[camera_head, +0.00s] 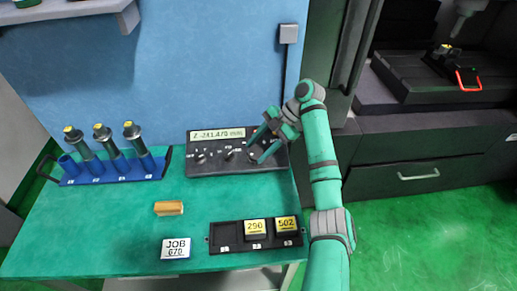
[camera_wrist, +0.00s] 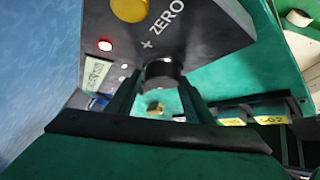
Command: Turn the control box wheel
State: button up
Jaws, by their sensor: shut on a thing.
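The control box (camera_head: 215,167) is a dark panel with a lit display reading "Z -211.470 mm", at the back of the green bench. It also shows tilted at the top of the wrist view (camera_wrist: 205,30). Its black round wheel (camera_wrist: 165,72) sits between my fingers in the wrist view, by the "ZERO" lettering. My gripper (camera_head: 258,148) is at the right part of the panel, with its green fingers either side of the wheel and shut on it. The fingers partly hide the wheel, and its marking cannot be read.
A blue rack (camera_head: 115,171) with several tool holders stands at left. A brass block (camera_head: 169,208) and a "JOB 670" card (camera_head: 175,248) lie in front. A black tray (camera_head: 226,245) holds tiles 290 and 502. A machine bed (camera_head: 410,80) is at right.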

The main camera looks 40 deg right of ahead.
jog(key=shift+d+f, duration=0.1)
jog(key=shift+f, duration=0.15)
jog(key=shift+s, duration=0.2)
jog(key=o, duration=0.9)
jog(key=shift+s+d, duration=0.15)
jog(key=shift+d, duration=0.05)
jog(key=shift+o, duration=0.2)
jog(key=shift+a+r, duration=0.1)
jog(key=shift+a, duration=0.05)
jog(key=shift+r, duration=0.15)
jog(key=v, duration=1)
jog(key=shift+d+r, duration=0.2)
jog(key=shift+d, duration=0.15)
